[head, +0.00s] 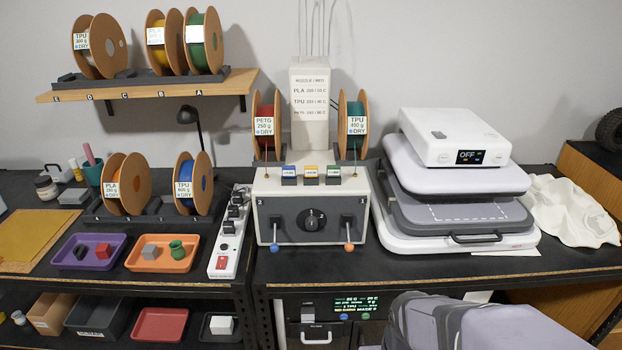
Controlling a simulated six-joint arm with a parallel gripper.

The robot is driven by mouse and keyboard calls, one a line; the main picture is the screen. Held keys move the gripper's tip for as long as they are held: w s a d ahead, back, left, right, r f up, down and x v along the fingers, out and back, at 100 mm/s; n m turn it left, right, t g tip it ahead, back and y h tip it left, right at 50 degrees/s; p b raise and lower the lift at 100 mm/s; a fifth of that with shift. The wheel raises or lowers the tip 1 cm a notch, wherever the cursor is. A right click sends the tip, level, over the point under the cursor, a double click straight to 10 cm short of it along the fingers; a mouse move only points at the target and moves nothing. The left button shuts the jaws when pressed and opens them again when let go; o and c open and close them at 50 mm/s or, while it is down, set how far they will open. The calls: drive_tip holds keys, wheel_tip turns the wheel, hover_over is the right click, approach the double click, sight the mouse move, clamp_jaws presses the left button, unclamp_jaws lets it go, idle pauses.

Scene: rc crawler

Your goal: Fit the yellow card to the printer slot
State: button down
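A small yellow-topped card (311,171) stands in the middle of a row of three on top of a grey control box (262,215), between a blue one (289,172) and a green one (333,172). Below the bench is a dark machine with a lit display (355,304), which looks like the printer. I cannot make out a card slot on it for sure. My grey arm fills the lower right and covers part of that machine. My gripper's fingers do not show.
A stacked white press (455,138) marked OFF and a white cloth (570,212) are right. Purple (62,263) and orange (137,262) trays with small parts are left.

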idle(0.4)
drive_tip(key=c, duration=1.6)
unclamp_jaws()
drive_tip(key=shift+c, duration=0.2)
